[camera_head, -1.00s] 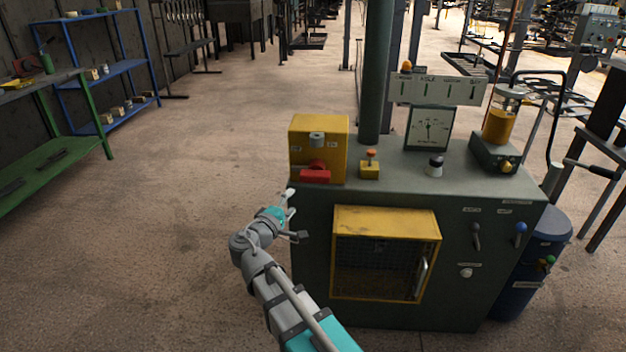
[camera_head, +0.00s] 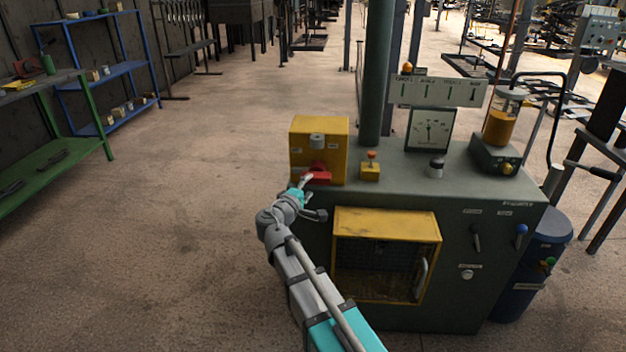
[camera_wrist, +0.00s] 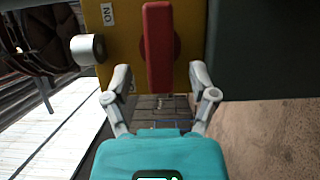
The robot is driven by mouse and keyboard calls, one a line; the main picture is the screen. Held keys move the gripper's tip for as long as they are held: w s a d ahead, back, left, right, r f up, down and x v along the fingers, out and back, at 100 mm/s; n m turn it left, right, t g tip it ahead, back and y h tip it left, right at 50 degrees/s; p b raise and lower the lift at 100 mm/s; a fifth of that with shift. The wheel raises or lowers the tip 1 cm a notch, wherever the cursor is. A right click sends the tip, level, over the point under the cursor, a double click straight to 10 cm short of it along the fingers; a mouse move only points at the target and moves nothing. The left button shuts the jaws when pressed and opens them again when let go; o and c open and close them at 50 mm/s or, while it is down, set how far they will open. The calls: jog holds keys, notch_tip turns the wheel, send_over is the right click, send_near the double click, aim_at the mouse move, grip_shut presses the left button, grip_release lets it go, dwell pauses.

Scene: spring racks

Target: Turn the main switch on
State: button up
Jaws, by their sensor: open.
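The main switch is a yellow box (camera_head: 333,132) on the near left corner of the green machine, with a red handle (camera_head: 322,178) low on its front. The handle lies level in the head view. In the wrist view, which is turned sideways, the red handle (camera_wrist: 158,48) runs upright over the yellow face, near a white "ON" label (camera_wrist: 108,14). My gripper (camera_head: 307,184) is at the handle's left part. In the wrist view my gripper (camera_wrist: 160,82) is open, one finger on each side of the handle's end, with gaps visible. Contact cannot be told.
A grey cylinder (camera_head: 317,139) sticks out of the box above the handle. A small yellow button box (camera_head: 370,170) stands to its right. The green cabinet (camera_head: 480,300) has a yellow-framed door below. Floor to the left is clear.

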aim_at(313, 182)
jog(key=shift+x, duration=2.25)
